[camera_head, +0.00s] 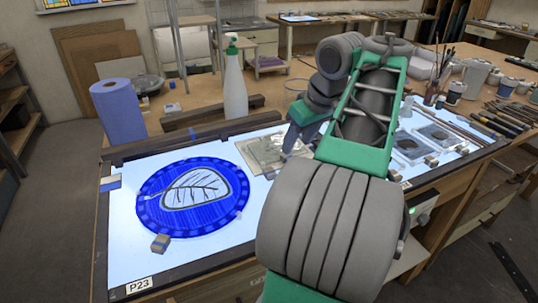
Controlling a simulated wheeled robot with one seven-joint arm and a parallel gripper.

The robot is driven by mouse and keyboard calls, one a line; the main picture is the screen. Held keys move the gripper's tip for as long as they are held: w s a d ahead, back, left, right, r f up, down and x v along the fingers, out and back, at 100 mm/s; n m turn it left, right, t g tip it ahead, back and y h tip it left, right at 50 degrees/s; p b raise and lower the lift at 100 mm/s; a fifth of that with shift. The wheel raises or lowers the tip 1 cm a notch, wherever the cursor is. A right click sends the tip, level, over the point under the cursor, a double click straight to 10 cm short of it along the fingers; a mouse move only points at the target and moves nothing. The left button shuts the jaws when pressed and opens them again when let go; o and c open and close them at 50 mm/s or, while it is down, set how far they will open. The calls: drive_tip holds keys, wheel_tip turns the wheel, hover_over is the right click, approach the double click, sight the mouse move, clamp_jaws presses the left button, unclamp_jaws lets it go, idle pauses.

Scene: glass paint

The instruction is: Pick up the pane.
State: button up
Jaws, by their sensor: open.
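A round blue glass pane (168,212) with a pale leaf shape and dark veins lies flat on the glowing light table (130,262). A square, clear-looking pane or sheet (258,150) lies on the table behind and right of it. I cannot tell which of the two is the task's pane. My gripper (290,148) is at the right edge of the square sheet, pointing down and partly hidden by my arm. It is open, and nothing shows in it. I cannot tell whether it touches the sheet.
A small block (160,243) sits at the round pane's front edge. A blue paper roll (119,112) and white spray bottle (235,85) stand behind the table. Palettes (412,147) lie right of my arm, with brushes and jars beyond.

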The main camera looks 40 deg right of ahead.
sight(276, 149)
drive_tip(key=b+x, duration=0.1)
drive_tip(key=x, duration=0.1)
drive_tip(key=b+x, duration=0.2)
drive_tip(key=x, duration=0.1)
drive_tip(key=d+b+x, duration=0.1)
drive_tip(key=x, duration=0.1)
drive_tip(key=shift+w+f, duration=0.1)
drive_tip(key=shift+f, duration=0.1)
drive_tip(key=shift+r, duration=0.1)
drive_tip(key=shift+c, duration=0.4)
clamp_jaws()
